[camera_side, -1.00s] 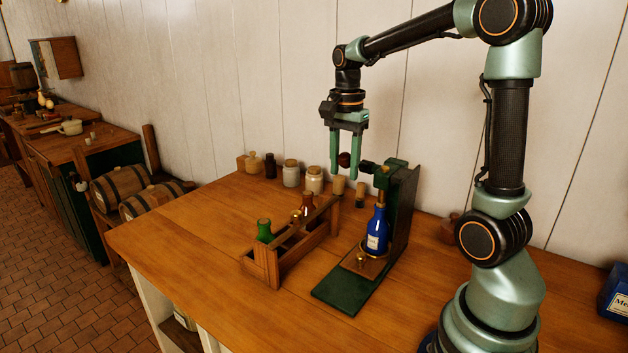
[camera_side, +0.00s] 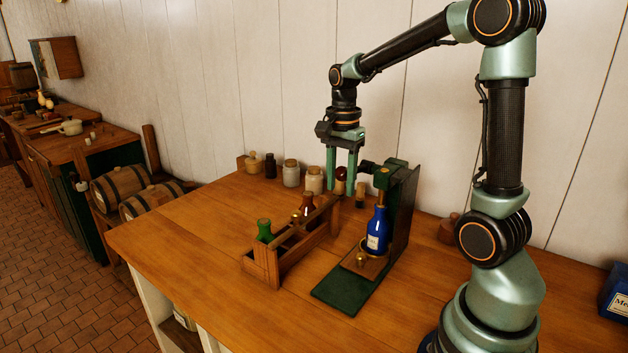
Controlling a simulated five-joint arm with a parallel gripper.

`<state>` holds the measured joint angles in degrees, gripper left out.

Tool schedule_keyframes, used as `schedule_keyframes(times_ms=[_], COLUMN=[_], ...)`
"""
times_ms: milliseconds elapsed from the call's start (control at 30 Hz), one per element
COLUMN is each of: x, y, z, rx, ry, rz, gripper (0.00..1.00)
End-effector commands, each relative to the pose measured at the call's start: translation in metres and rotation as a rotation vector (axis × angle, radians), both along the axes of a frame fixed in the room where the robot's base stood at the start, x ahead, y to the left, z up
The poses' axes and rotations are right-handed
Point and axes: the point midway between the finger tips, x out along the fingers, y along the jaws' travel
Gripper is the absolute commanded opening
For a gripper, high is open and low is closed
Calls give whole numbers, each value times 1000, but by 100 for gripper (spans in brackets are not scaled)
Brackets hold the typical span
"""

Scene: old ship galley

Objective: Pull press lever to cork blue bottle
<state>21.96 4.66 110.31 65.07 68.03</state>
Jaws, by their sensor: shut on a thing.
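The blue bottle (camera_side: 377,232), with a pale label, stands upright on the base of the green press (camera_side: 402,200), under its head. A tan cork-like piece shows at its mouth; I cannot tell how deep it sits. The press lever sticks out to the left of the head and ends in a dark red-brown knob (camera_side: 341,173). My gripper (camera_side: 341,191) points down with its two green fingers on either side of the knob, shut on it. The fingers partly hide the lever and the jars behind.
A wooden bottle crate (camera_side: 262,265) holding a green bottle (camera_side: 264,230) and red-brown bottles (camera_side: 307,204) stands left of the press. Several jars (camera_side: 291,173) line the wall behind. The front left of the table is clear.

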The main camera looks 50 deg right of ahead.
Motion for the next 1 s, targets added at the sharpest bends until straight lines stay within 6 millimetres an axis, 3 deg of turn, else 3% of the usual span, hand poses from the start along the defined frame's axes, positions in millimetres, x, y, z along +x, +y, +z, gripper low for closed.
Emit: schedule_keyframes(times_ms=[1000], x=[0], y=[4], z=[-26], rx=[0], ry=[1], rz=[1], gripper=[0])
